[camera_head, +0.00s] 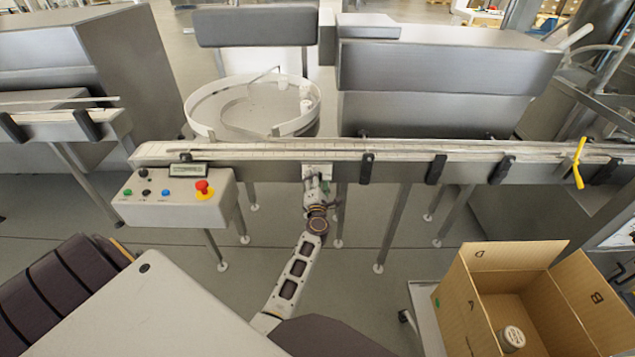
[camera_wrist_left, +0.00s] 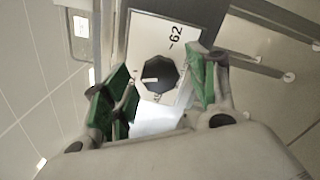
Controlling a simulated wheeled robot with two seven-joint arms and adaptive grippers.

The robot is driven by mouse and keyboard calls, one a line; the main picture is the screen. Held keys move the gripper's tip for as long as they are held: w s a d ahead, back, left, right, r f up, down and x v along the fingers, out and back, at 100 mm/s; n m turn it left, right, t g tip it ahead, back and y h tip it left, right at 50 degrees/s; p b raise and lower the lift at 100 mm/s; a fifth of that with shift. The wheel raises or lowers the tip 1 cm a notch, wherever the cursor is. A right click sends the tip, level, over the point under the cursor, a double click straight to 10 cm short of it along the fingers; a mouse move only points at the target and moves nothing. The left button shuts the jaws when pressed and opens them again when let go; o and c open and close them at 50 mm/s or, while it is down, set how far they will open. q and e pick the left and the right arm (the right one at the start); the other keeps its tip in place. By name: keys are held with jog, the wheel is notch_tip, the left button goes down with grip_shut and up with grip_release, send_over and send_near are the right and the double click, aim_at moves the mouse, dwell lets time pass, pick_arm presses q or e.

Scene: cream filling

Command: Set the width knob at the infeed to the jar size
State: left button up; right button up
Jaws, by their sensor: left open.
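The width knob (camera_wrist_left: 160,75) is a black, many-sided knob with a white pointer line, mounted on a white scale plate (camera_wrist_left: 150,38). The pointer lies toward the left of the left wrist view, away from the printed "62" at the upper right. Other markings below the knob are too small or covered to read. My left gripper (camera_wrist_left: 165,92) is open, its green-padded fingers on either side of the knob with gaps visible. In the head view my left gripper (camera_head: 318,184) is at the conveyor's front, just below the plate (camera_head: 317,169); the knob is hidden there.
The conveyor (camera_head: 420,152) runs across the view above my gripper. A control box (camera_head: 150,208) with a red emergency button (camera_head: 203,188) is to the left. A cardboard box (camera_head: 465,305) holding a jar (camera_head: 511,338) stands at lower right. Conveyor legs flank my arm.

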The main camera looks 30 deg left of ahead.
jog(key=shift+w+r, duration=0.1)
jog(key=shift+w, duration=0.5)
pick_arm(q)
jog(key=shift+m, duration=0.4)
pick_arm(e)
jog(key=shift+r, duration=0.1)
